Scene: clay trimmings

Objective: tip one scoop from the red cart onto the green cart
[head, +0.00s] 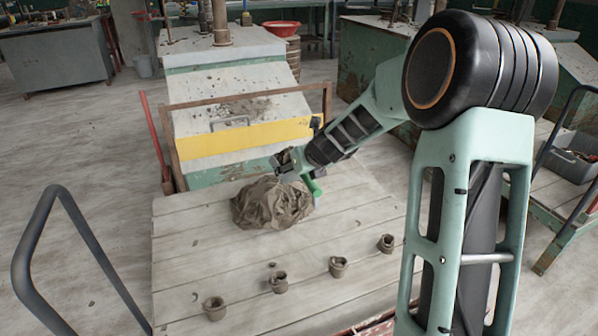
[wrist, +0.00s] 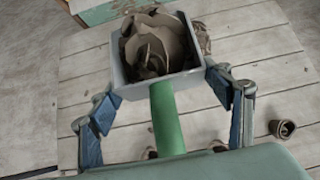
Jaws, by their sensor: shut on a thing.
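My gripper (head: 298,168) is low over the planked deck (head: 370,205), at the right side of a brown crumpled heap of clay trimmings (head: 268,205). In the wrist view my gripper (wrist: 163,100) is shut on the green handle of a scoop (wrist: 117,76). The scoop's grey box holds curled brown trimmings (wrist: 155,45). In the head view only a bit of the green handle (head: 315,189) shows. The deck seems to be the red cart's, with a reddish edge at the bottom. The green cart (head: 588,205) stands at the right, partly cut off.
Several small clay pots (head: 337,267) stand along the deck's front. A grey bin (head: 575,160) sits on the green cart. A black handle rail (head: 40,235) is at the left. A machine with a yellow bar (head: 240,138) stands behind the deck.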

